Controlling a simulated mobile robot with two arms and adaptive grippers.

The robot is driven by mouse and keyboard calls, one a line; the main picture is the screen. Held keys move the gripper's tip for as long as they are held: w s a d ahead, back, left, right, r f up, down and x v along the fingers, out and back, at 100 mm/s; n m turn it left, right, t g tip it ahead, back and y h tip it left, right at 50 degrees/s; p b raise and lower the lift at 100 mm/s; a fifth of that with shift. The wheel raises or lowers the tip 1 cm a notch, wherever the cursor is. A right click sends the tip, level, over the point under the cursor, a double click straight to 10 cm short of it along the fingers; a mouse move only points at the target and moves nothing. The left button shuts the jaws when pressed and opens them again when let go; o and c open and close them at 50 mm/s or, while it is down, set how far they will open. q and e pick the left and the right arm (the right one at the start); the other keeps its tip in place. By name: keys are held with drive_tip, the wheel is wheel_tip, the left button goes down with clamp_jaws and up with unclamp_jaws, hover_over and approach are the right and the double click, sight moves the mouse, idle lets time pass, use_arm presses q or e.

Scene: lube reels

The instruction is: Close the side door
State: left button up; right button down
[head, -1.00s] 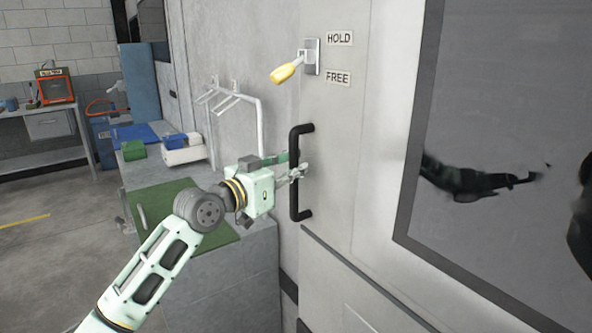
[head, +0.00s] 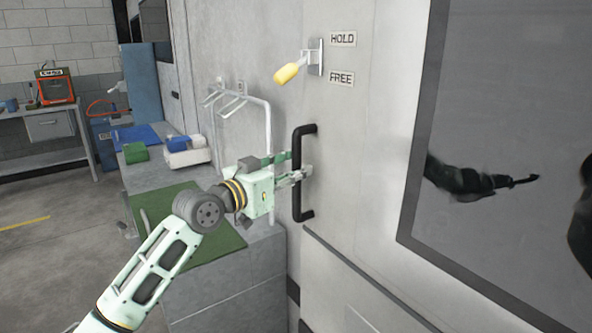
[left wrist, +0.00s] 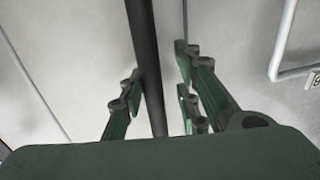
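The side door (head: 350,200) is a light grey panel on the right with a dark window. A black vertical bar handle (head: 304,211) is fixed near its left edge. My left gripper (head: 296,168) is at the middle of this handle, coming from the left. In the left wrist view the handle (left wrist: 146,60) runs between the two fingers (left wrist: 160,90), close to the left finger, with a gap to the right one. The gripper looks open around the bar. My right gripper is not in view.
A yellow-handled lever (head: 290,73) sits above the door handle, beside HOLD and FREE labels (head: 342,58). A white pipe rack (head: 266,120) stands left of the handle. A grey bench with a green mat (head: 185,212) lies below my left arm.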

use_arm(q)
drive_tip(key=shift+o, duration=0.2)
drive_tip(key=shift+d+r, duration=0.1)
drive_tip(key=shift+d, duration=0.05)
drive_tip(key=shift+s, duration=0.1)
drive_tip(key=v, duration=1.2)
